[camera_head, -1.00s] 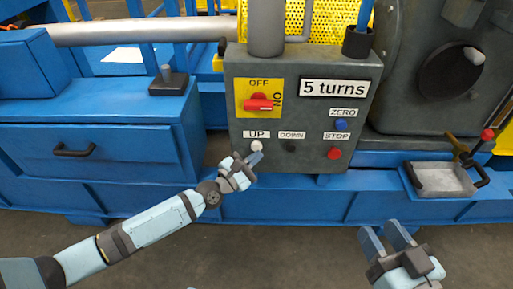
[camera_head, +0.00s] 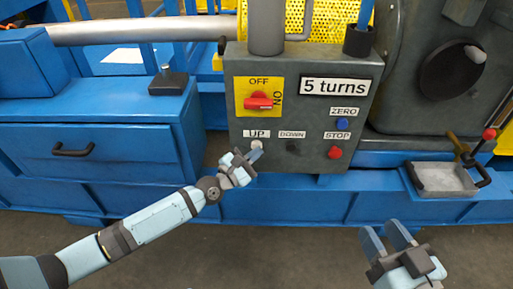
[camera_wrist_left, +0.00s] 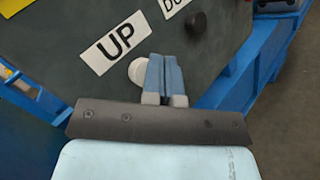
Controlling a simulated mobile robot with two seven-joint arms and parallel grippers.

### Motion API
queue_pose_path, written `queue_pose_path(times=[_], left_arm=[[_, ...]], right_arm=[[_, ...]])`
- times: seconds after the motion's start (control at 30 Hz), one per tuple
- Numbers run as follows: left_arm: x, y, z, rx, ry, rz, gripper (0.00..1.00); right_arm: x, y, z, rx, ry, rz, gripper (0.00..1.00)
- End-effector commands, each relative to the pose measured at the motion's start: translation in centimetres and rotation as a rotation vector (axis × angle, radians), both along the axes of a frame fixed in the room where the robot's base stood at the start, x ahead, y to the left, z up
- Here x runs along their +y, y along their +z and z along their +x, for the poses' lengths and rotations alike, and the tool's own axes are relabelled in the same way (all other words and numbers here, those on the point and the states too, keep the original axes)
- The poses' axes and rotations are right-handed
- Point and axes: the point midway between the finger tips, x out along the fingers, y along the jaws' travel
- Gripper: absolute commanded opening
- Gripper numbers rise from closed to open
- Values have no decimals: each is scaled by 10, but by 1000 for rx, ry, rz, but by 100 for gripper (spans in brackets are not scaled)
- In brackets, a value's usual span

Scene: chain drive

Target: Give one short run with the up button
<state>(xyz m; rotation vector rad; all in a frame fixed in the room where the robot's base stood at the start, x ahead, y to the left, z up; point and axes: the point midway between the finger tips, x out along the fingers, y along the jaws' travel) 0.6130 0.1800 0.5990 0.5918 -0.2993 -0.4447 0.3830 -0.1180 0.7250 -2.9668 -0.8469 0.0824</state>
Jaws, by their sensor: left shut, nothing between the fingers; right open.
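The grey control box (camera_head: 305,75) carries a white UP button (camera_head: 257,145) under its UP label (camera_head: 256,134). My left gripper (camera_head: 255,155) is shut and empty, with its fingertips at or just in front of the UP button's lower edge. In the left wrist view the shut fingers (camera_wrist_left: 163,75) partly cover the white button (camera_wrist_left: 137,71); I cannot tell whether they touch it. The red switch (camera_head: 259,101) lies horizontal, towards ON. The display sign (camera_head: 335,87) reads "5 turns". My right gripper (camera_head: 387,240) is open and empty at the lower right.
A dark DOWN button (camera_head: 292,147), a red STOP button (camera_head: 334,153) and a blue ZERO button (camera_head: 342,124) sit close by on the same box. A grey tray (camera_head: 443,179) is at the right. The floor in front is clear.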

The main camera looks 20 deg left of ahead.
Motion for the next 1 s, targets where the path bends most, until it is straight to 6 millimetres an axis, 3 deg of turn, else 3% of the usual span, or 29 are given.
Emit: queue_pose_path(times=[0.47, 1.0], left_arm=[[2, 0, 6, 0, 1, 0, 0], [2, 0, 6, 0, 1, 0, 0]], right_arm=[[0, -9, -3, 14, 0, 0, 45], [0, -4, 0, 0, -1, 0, 45]])
